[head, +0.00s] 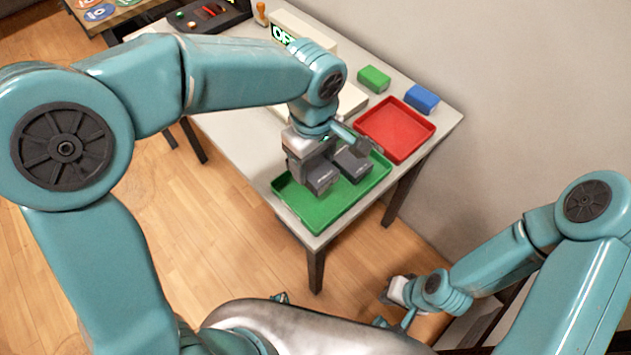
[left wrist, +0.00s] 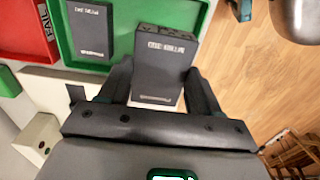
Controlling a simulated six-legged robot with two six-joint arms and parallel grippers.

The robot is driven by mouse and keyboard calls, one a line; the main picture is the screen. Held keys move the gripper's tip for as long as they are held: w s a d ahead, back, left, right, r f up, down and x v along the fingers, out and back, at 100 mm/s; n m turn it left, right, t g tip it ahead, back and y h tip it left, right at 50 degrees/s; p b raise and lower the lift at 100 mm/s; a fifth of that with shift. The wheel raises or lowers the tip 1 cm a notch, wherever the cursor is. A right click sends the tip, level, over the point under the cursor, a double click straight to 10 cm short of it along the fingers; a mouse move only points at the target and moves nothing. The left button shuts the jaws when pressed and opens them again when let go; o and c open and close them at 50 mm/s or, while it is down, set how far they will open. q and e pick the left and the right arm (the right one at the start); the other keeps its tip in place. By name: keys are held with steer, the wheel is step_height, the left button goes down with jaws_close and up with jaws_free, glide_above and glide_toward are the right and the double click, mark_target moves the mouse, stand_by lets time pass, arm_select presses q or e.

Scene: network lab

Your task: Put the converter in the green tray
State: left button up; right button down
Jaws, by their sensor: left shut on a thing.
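The green tray (head: 310,222) lies at the front of the white table; its wall also shows in the left wrist view (left wrist: 64,38). My left gripper (head: 312,165) is shut on a dark grey box (head: 321,180), which looks like the converter, and holds it over the tray. In the left wrist view the held box (left wrist: 160,70) sits between the two fingers, printed end outward. I cannot tell whether it touches the tray floor. A second dark grey box (head: 353,164) lies in the tray beside it. My right gripper (head: 393,290) hangs low, away from the table; its fingers are unclear.
A red tray (head: 396,129) stands behind the green tray. A green block (head: 373,79) and a blue block (head: 421,99) are further back. An illuminated sign (head: 283,36) and a dark device (head: 211,15) are at the far side. The table's front edge is close to the green tray.

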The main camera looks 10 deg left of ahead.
mark_target(314, 166)
arm_select(q)
step_height(314, 166, down, 4)
steer(key=shift+d+r, duration=0.1)
steer(key=shift+f, duration=0.35)
step_height(314, 166, down, 4)
steer(key=shift+w+f+b, duration=0.1)
steer(key=shift+f+b, duration=0.1)
steer(key=shift+b, duration=0.15)
steer(key=shift+f, duration=0.1)
steer(key=o, duration=1.2)
steer(key=shift+o, duration=0.2)
